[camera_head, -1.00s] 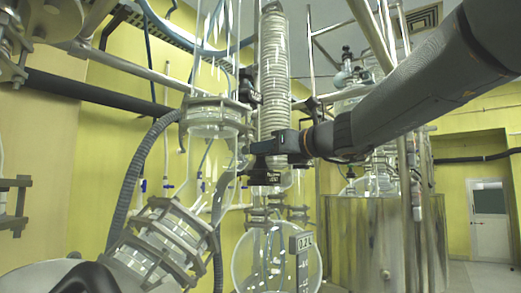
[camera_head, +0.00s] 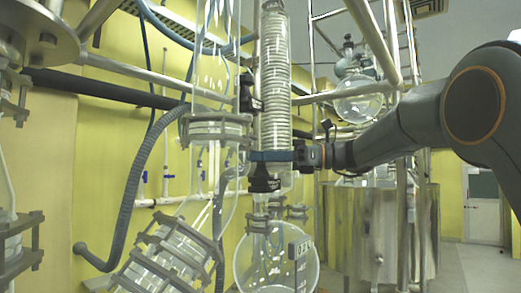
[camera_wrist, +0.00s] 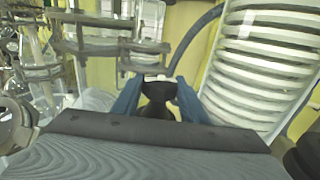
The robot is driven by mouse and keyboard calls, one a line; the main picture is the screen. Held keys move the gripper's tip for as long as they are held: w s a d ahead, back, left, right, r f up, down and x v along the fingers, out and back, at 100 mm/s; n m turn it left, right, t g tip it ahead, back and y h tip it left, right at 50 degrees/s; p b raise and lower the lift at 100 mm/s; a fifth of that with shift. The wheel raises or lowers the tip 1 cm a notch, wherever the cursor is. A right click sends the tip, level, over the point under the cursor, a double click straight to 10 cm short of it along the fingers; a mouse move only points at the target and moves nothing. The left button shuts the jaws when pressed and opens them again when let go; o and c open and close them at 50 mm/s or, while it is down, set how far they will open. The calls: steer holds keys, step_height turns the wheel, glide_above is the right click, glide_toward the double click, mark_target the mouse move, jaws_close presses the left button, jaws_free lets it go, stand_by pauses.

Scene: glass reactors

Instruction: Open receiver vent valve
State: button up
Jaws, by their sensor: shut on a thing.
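The receiver vent valve shows as a black handle (camera_head: 263,183) low on the front of the coiled glass condenser, above the round receiver flask (camera_head: 250,265). My gripper (camera_head: 268,157) reaches it from the right, with a blue finger seen side-on just above the black part. In the wrist view, the two blue fingers of my gripper (camera_wrist: 157,82) stand on either side of the black handle (camera_wrist: 157,95) and are shut on it. The valve body is mostly hidden, so I cannot tell how far it is turned.
The coiled condenser (camera_head: 273,80) rises just behind my gripper; it is close on the right in the wrist view (camera_wrist: 262,65). A clamped glass column (camera_head: 215,128) and a grey hose (camera_head: 135,180) are at left. A steel vessel (camera_head: 360,235) stands at right.

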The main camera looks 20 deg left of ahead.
steer(key=shift+r, duration=0.2)
steer(key=o, duration=0.9)
steer(key=shift+c, duration=0.2)
